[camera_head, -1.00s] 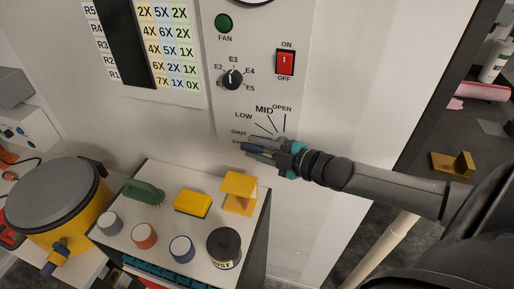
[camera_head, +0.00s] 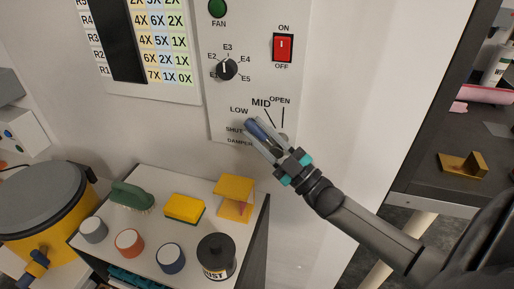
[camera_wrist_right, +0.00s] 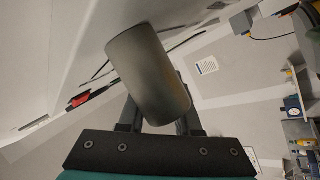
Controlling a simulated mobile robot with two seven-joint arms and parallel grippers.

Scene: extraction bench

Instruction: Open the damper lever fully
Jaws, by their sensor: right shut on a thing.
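The damper lever (camera_head: 254,128) has a blue end that shows between the fingers of my right gripper (camera_head: 266,138). The lever slants up and to the left, its end just below the LOW mark on the panel. My right gripper is shut on the lever and hides most of it, along with part of the dial marks. In the right wrist view, a grey cylinder (camera_wrist_right: 148,75) sits between the fingers. The labels SHUT, LOW, MID and OPEN are readable around the lever. My left gripper is not in view.
Above the lever are a selector knob (camera_head: 227,69), a red switch (camera_head: 283,47) and a green fan button (camera_head: 218,7). Below stands a white-topped cart with a yellow sponge (camera_head: 184,207), a black canister (camera_head: 216,257) and several other items. The panel right of the lever is clear.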

